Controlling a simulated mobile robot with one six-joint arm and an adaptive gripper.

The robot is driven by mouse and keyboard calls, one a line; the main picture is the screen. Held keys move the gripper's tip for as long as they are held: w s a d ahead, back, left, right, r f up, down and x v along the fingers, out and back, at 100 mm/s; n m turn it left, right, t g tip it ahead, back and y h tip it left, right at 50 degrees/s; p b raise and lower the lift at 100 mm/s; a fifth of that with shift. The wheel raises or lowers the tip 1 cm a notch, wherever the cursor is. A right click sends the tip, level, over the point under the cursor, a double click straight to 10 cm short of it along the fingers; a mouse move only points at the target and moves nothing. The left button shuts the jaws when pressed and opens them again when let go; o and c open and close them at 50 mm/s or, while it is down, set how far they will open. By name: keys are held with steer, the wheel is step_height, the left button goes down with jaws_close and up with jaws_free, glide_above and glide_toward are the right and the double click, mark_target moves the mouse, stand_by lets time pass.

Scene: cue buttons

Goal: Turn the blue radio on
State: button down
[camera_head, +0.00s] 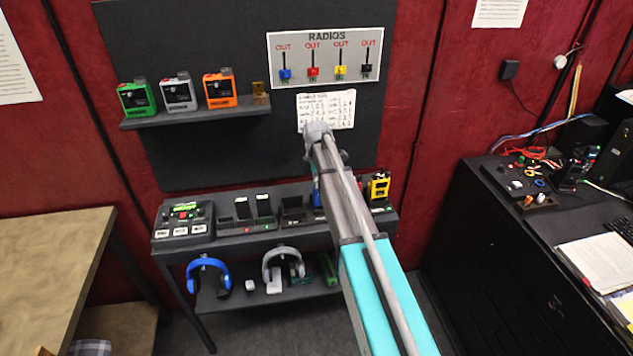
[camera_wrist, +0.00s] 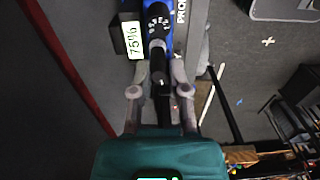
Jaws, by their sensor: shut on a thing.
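In the head view a sliver of the blue radio (camera_head: 316,194) shows on the shelf. My arm hides the rest of it, and my gripper is hidden there too.
A yellow radio (camera_head: 379,187) stands right of my arm on the black shelf (camera_head: 270,237). Green (camera_head: 136,97), grey and orange radios sit on the upper shelf. The RADIOS board (camera_head: 325,57) hangs behind. A black box marked 75% (camera_wrist: 131,38) is left of the dial.

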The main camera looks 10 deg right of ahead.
steer(key=c, duration=0.6)
jaws_free()
steer(key=shift+n, duration=0.4)
steer(key=shift+n, duration=1.2)
step_height(320, 180, up, 14)
steer(key=p, duration=1.4)
steer(key=s+f+m+b, duration=0.8)
steer(key=s+f+b, duration=0.4)
steer(key=f+b, duration=0.4)
steer(key=s+f+m+b, duration=0.9)
steer(key=s+f+b, duration=0.3)
steer(key=f+b, duration=0.4)
steer(key=shift+a+f+m+b, duration=0.15)
steer(key=shift+f+m+b, duration=0.15)
steer(key=shift+f+b, duration=0.05)
